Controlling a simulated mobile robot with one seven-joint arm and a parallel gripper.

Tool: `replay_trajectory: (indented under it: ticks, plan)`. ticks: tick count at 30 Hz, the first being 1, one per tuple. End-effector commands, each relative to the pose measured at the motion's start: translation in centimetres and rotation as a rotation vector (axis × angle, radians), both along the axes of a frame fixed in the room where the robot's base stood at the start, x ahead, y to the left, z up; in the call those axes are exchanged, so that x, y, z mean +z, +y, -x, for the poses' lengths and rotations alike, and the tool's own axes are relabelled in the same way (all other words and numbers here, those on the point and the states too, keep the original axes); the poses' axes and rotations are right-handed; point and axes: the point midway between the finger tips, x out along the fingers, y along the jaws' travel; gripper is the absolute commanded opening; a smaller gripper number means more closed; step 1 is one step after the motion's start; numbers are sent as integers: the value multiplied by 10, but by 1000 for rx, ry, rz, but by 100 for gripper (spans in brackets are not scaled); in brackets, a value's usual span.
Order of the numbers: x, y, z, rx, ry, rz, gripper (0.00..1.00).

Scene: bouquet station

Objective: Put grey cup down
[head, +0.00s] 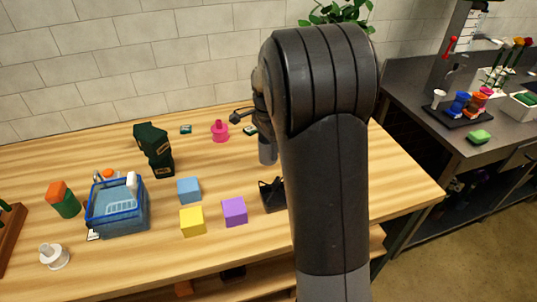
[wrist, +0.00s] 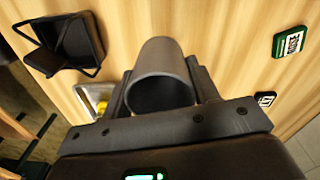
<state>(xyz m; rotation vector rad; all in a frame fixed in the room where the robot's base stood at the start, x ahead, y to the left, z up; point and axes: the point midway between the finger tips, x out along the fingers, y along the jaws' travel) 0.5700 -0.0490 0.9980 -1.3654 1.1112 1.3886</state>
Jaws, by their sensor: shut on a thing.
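The grey cup (wrist: 162,62) is between the two fingers of my gripper (wrist: 160,78) in the wrist view, its dark open mouth turned to the camera. My gripper is shut on it. In the head view the grey cup (head: 267,153) shows as a small upright cylinder at the back right of the wooden table (head: 400,185), partly covered by my arm. I cannot tell whether its base touches the wood.
A black wire-sided holder (head: 273,194) stands in front of the cup. A pink object (head: 220,131) and a small green-black box (head: 250,130) lie behind left. Purple (head: 234,211), blue (head: 189,190) and yellow (head: 192,221) blocks and a blue basket (head: 118,215) are left. Bare wood lies right.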

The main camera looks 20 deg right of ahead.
Motion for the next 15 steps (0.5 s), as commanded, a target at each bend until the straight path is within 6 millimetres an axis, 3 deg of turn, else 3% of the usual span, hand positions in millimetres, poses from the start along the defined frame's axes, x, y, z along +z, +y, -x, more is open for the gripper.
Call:
replay_trajectory:
  ticks: [7, 15]
  plan:
    - [-34, -1, 1, -1, 3, 1, 29]
    - [-36, -1, 0, -1, 1, 0, 29]
